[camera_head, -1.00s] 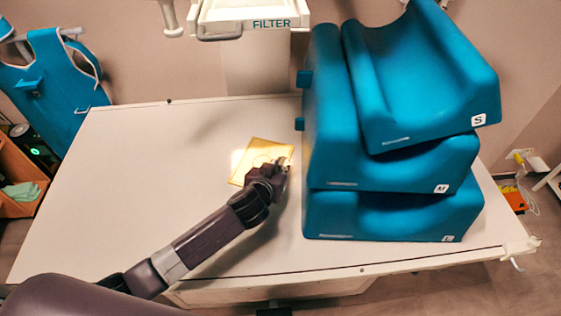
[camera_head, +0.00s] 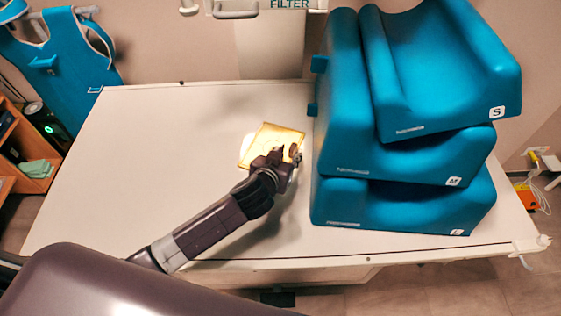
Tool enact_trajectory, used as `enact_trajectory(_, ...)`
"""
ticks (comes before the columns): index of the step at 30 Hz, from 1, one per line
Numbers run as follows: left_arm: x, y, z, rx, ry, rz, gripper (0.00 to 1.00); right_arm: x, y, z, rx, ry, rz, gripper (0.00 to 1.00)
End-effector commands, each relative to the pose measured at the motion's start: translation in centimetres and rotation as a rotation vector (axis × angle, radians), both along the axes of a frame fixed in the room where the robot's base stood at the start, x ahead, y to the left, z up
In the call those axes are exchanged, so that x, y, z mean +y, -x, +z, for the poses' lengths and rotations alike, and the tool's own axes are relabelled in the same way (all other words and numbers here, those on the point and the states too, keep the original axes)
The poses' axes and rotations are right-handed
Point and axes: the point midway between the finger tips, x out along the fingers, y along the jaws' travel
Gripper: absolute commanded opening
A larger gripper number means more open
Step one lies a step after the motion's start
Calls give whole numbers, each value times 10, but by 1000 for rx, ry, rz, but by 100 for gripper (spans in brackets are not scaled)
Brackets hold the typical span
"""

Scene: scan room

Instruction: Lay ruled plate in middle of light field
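The ruled plate, a thin yellow see-through sheet (camera_head: 267,138), lies on or just above the white table, turned slightly askew. Faint marks show on it, too small to read. A bright patch of light field (camera_head: 247,143) shows at its left edge; the rest of the lit area is hard to make out under the plate. My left gripper (camera_head: 288,152) is at the plate's right front part and covers some of it. Its fingers are dark and small, so I cannot tell whether they grip the plate. My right gripper is not in view.
A stack of blue cushions (camera_head: 345,205) stands on the table just right of my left gripper. The white table top (camera_head: 130,150) is clear to the left. A unit marked FILTER (camera_head: 291,4) hangs above the table's back edge. A blue apron (camera_head: 70,55) hangs at left.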

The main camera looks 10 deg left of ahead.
Motion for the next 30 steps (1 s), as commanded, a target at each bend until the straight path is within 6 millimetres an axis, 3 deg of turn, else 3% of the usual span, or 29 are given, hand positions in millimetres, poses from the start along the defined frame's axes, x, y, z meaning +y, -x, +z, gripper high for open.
enact_trajectory(9,5,50,25,1,0,-1,30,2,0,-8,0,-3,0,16)
enact_trajectory(15,8,71,38,0,0,0,30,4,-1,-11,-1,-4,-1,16)
enact_trajectory(30,9,80,44,0,0,1,30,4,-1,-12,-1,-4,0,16)
